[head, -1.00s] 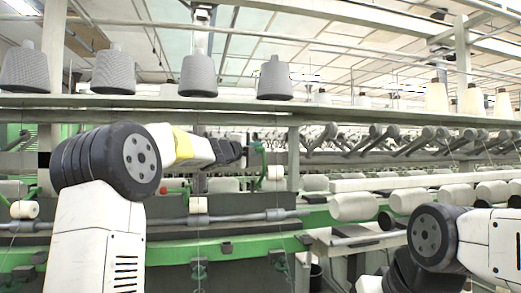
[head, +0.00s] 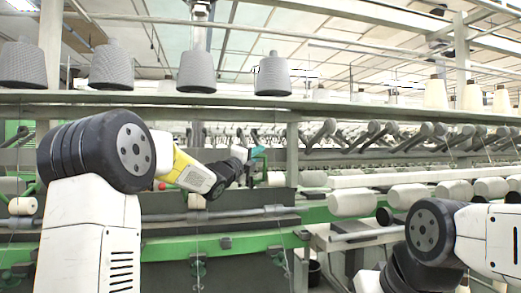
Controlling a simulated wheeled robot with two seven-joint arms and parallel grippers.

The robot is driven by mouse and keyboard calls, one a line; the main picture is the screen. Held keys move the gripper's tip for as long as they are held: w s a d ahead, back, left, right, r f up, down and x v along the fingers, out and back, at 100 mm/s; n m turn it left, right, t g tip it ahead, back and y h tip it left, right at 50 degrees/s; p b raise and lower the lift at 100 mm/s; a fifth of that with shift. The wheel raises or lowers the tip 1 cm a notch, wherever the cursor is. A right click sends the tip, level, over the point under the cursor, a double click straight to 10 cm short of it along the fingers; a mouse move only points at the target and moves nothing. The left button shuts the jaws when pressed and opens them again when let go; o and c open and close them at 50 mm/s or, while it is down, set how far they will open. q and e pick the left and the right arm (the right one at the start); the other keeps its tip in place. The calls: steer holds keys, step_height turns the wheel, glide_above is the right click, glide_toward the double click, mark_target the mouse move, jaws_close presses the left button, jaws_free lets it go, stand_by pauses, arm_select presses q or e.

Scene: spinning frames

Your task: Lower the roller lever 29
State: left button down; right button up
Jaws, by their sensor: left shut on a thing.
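A white roller (head: 276,179) shows just right of and below the lever. My right arm shows at the lower right, but its gripper is out of view.
White rollers (head: 352,203) line the machine at right. A green rail (head: 240,241) and a grey bar (head: 225,215) run across below the lever.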

arm_select(q)
steer(key=shift+s+d+f+m+t+h, duration=0.2)
steer(key=shift+s+f+m+h, duration=0.2)
steer(key=shift+f+m, duration=0.2)
steer(key=shift+s+d+f+m+t+h, duration=0.1)
steer(key=shift+s+f+m+t+h, duration=0.15)
steer(key=shift+s+f+m, duration=0.3)
steer(key=shift+s+d+f, duration=0.1)
steer(key=shift+s+f, duration=0.25)
steer(key=shift+f, duration=0.4)
steer(key=shift+h, duration=0.25)
steer(key=c, duration=1.4)
jaws_free()
steer(key=shift+c, duration=0.2)
steer(key=shift+s, duration=0.1)
